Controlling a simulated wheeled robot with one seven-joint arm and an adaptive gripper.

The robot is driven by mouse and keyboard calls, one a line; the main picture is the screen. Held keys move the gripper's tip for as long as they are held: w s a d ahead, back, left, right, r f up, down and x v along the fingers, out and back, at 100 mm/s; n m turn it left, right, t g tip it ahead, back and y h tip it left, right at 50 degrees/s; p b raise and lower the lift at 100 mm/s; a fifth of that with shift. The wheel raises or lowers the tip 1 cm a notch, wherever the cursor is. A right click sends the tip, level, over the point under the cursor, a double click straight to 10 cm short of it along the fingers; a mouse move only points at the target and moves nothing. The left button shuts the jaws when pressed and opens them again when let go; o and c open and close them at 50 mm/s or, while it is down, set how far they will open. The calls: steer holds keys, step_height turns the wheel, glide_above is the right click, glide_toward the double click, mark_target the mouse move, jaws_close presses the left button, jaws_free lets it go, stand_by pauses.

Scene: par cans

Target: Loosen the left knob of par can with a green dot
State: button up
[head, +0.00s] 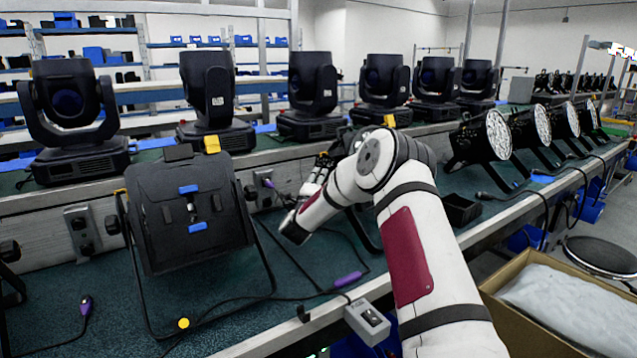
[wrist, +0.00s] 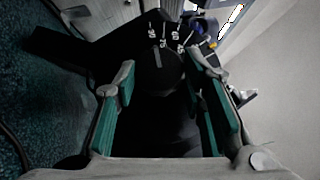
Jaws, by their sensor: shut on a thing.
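In the wrist view, my gripper (wrist: 161,78) has its two teal-padded fingers on either side of a dark round knob (wrist: 163,72), shut on it. The knob belongs to a dark fixture. In the head view, my gripper (head: 322,168) shows only partly behind my white arm, at a par can (head: 343,139) that the arm mostly hides. I see no green dot in either view, and cannot tell which side the knob is on. Another par can (head: 185,222) stands at left with a yellow dot (head: 184,323) at its bracket foot.
The near par can has side knobs and a cable. A grey switch box (head: 367,320) hangs at the bench's front edge. Several moving-head lights (head: 217,100) line the back shelf. Par cans with lit-looking faces (head: 497,134) stand at right. A cardboard box (head: 540,315) and stool (head: 602,255) are front right.

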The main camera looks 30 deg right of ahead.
steer(key=shift+r, duration=0.1)
steer(key=n+g+y+p, duration=0.1)
steer(key=n+g+p, duration=0.1)
steer(key=n+p, duration=0.1)
steer(key=r+n+g+y+p, duration=0.1)
steer(key=n+g+y+p, duration=0.1)
steer(key=n+g+p, duration=0.1)
steer(key=shift+w+a+r, duration=0.1)
steer(key=shift+w, duration=0.1)
steer(key=shift+w+n+g+y, duration=0.15)
steer(key=shift+n+g+y, duration=0.15)
steer(key=shift+n+g, duration=0.7)
steer(key=n+g+b, duration=0.1)
steer(key=g+b, duration=0.1)
steer(key=g, duration=0.1)
steer(key=shift+w, duration=0.15)
steer(key=shift+b, duration=0.4)
steer(key=shift+r, duration=0.1)
steer(key=o, duration=1.2)
steer(key=shift+g, duration=0.3)
